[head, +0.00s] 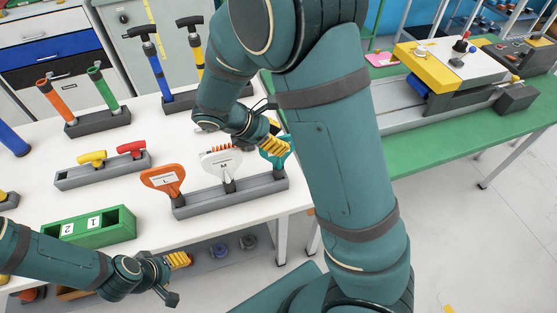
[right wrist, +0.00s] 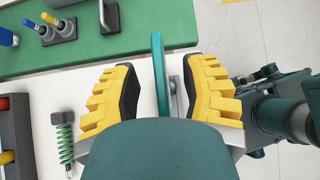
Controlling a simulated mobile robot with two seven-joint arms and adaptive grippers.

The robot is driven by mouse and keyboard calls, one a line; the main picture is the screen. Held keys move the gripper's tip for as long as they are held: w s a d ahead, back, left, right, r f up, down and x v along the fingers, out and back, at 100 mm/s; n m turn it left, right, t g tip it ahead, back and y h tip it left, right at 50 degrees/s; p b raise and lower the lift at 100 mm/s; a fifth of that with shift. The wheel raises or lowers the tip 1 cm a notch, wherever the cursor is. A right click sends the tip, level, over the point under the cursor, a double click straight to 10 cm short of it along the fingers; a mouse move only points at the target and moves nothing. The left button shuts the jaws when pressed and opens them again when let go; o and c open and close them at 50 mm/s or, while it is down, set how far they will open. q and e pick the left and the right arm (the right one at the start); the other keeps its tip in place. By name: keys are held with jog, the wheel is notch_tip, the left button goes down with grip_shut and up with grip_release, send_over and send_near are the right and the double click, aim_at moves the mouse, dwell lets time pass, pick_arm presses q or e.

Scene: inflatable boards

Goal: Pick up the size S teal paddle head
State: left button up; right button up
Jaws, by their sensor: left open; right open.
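The teal paddle head (head: 284,147) stands at the right end of a grey rack (head: 235,199), partly hidden by my right gripper (head: 272,139). Its size label is not visible. In the right wrist view the teal paddle head (right wrist: 158,70) shows edge-on between the open yellow fingers of my right gripper (right wrist: 158,88), with a gap on each side. A white paddle head marked M (head: 220,163) and an orange one marked L (head: 161,179) stand in the same rack to the left. My left gripper (head: 178,263) is open and empty at the table's front edge.
A green box (head: 88,230) with compartments labelled 2 and 1 stands at the front left. A green bench (head: 440,143) with a machine is at right.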

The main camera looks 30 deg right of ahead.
jog(key=shift+d+f, duration=0.2)
grip_shut()
dwell(0.3)
